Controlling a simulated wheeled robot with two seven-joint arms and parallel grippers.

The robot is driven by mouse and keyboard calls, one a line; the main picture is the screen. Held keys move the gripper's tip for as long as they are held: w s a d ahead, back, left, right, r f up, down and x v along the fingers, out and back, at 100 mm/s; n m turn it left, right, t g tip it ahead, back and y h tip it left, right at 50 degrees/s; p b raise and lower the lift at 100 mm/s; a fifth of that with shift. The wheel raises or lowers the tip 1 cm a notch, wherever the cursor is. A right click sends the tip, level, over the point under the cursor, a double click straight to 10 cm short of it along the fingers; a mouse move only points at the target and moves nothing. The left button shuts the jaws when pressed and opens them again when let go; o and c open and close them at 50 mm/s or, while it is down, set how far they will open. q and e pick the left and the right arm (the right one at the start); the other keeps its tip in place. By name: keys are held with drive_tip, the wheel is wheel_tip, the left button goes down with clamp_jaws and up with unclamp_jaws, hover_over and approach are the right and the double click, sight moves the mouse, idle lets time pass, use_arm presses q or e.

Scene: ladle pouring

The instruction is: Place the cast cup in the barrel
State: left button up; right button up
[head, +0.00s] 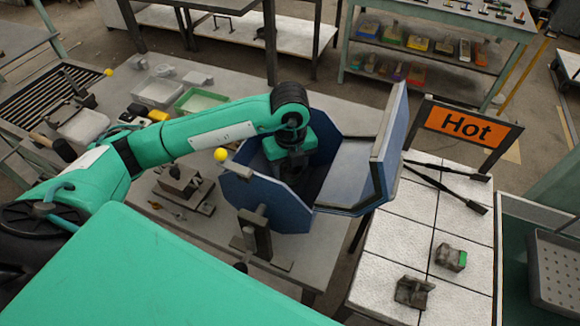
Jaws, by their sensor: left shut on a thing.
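The barrel (238,187) is a blue, many-sided container with its lid (391,140) swung open to the right. It stands at the right end of the grey workbench. My left gripper (293,163) reaches down into the barrel's opening from above. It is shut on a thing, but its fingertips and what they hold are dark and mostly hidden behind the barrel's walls. I cannot make out the cast cup clearly. My right gripper is not in view.
A yellow-knobbed handle (220,155) stands at the barrel's left. A metal vise (182,183) is on the bench further left. On the right, a white tiled table (395,240) holds two grey blocks, dark tongs (447,186) and a "Hot" sign (467,125).

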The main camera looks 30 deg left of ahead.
use_arm(q)
drive_tip(key=shift+f, duration=0.25)
drive_tip(key=shift+f, duration=0.1)
drive_tip(key=o, duration=1)
wheel_tip(320, 180, up, 12)
drive_tip(key=b, duration=0.2)
